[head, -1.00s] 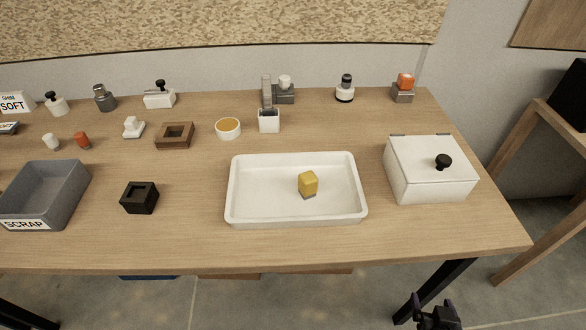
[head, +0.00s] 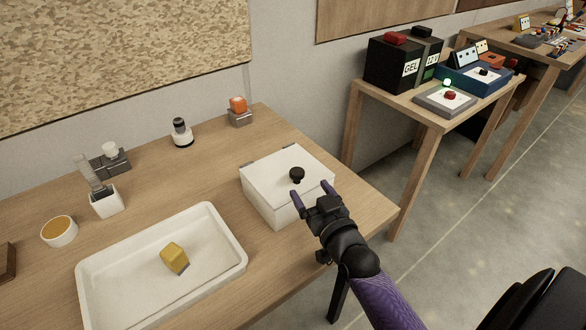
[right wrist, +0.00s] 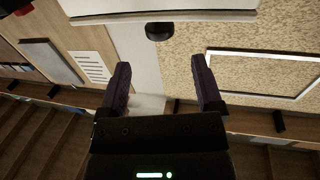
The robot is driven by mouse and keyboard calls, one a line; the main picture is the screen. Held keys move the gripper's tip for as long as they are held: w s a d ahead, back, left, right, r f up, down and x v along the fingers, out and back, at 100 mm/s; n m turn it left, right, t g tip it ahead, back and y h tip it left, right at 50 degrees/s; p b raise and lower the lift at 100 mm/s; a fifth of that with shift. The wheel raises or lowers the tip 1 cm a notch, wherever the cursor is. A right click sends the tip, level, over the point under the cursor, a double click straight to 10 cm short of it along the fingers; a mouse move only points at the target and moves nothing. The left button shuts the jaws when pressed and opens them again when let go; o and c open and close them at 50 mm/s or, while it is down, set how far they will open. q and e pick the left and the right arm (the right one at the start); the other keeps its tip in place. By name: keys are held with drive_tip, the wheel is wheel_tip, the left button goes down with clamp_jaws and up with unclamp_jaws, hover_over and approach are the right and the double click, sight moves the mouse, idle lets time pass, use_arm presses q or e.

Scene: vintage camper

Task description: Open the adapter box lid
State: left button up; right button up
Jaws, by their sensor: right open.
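The adapter box (head: 278,206) is a white box near the right end of the wooden table. Its white lid (head: 270,174) lies shut, with hinges along the back edge and a black knob (head: 297,174) on top. My right gripper (head: 312,191) is open and empty at the front right of the box, its two fingers pointing toward the knob. In the right wrist view the black knob (right wrist: 159,32) shows beyond the open fingers (right wrist: 161,82), under the white lid edge at the top. My left gripper is not in view.
A white tray (head: 105,285) with a yellow block (head: 174,257) stands left of the box. An orange-topped stamp (head: 238,111) and a black-and-white one (head: 181,132) stand behind. A side table with dark GEL boxes (head: 395,65) is to the right.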

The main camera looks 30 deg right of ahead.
sight(300, 177)
drive_tip(key=w, duration=0.2)
drive_tip(key=w+b, duration=0.1)
drive_tip(key=w, duration=0.3)
drive_tip(key=shift+d+f+b, duration=0.15)
drive_tip(key=shift+d+b, duration=0.15)
drive_tip(key=shift+d, duration=0.1)
drive_tip(key=shift+w+d, duration=0.1)
drive_tip(key=shift+w, duration=0.45)
clamp_jaws()
